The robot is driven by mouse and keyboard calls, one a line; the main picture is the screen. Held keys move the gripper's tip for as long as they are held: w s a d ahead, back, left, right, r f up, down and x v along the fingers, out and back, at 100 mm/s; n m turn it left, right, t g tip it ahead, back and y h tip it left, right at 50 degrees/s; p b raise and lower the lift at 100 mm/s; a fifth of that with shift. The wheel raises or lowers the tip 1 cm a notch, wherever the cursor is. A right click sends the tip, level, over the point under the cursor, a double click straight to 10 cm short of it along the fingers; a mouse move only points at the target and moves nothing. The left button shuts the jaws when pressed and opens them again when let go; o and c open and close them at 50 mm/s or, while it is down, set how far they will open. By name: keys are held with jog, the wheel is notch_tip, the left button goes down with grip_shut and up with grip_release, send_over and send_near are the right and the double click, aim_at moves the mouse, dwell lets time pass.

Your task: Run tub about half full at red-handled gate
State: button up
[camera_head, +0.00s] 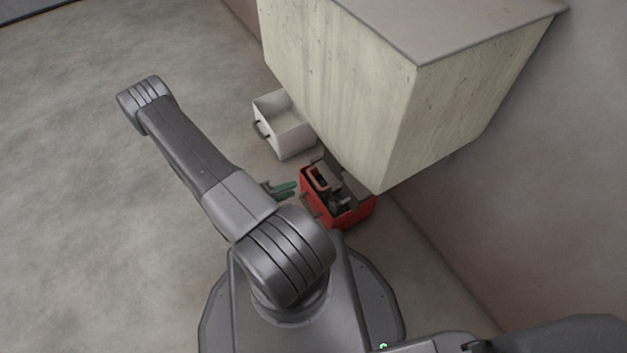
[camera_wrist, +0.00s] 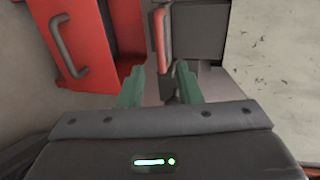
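The red tub (camera_head: 345,214) stands on the floor under the hopper's lower end; its inside is mostly hidden by the gate parts. It also shows in the wrist view (camera_wrist: 101,70), with a dark bar handle (camera_wrist: 68,45) on its face. The red gate handle (camera_head: 320,178) sits above the tub, on dark metal; in the wrist view the handle (camera_wrist: 163,36) is upright, just beyond my fingertips. My gripper (camera_head: 286,188) has green fingers, just left of the tub and gate.
A big pale hopper (camera_head: 375,105) overhangs the tub and gate. A white tub (camera_head: 292,143) with a dark handle stands on the floor behind the red tub. A wall (camera_head: 540,190) is on the right. The floor (camera_head: 70,200) at left is clear.

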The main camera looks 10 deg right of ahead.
aim_at(314, 179)
jog(key=shift+b+x, duration=1.1)
jog(key=shift+x, duration=3.95)
grip_shut()
